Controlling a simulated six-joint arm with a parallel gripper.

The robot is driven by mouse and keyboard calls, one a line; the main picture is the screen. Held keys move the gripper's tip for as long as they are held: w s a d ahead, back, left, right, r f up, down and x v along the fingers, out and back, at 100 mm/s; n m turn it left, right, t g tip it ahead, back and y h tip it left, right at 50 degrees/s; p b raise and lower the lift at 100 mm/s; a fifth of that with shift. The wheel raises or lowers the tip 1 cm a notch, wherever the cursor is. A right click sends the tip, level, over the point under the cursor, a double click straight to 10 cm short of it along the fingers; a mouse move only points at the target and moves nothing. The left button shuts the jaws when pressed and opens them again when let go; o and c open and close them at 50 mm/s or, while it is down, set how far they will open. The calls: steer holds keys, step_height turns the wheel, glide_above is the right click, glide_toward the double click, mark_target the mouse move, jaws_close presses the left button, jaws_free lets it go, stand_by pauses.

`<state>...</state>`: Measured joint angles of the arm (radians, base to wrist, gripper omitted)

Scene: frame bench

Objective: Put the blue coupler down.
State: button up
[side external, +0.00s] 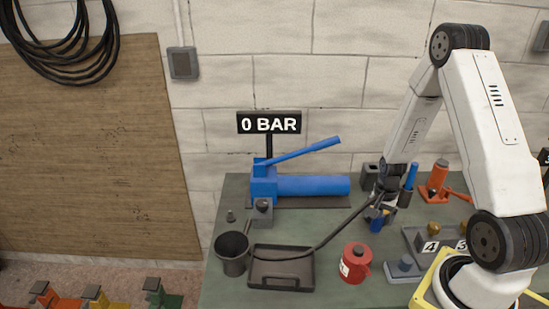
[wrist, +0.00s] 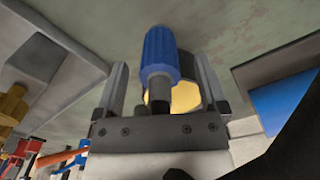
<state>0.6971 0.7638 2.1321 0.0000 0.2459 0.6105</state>
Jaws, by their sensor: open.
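The blue coupler (wrist: 160,50) is a ribbed blue cylinder with a grey stem. In the wrist view it sits between the two fingers of my gripper (wrist: 161,63), with a visible gap on each side. In the side view my gripper (side external: 381,209) points down low over the bench, and the blue coupler (side external: 376,222) shows just beneath it, partly hidden. Whether the coupler touches the bench is hard to tell.
A blue pump (side external: 310,186) stands behind, under a "0 BAR" sign (side external: 269,123). A dark tray (side external: 282,283), a grey pot (side external: 232,256) and a red can (side external: 355,265) are in front.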

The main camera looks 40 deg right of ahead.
steer(key=shift+f, duration=0.5)
jaws_close()
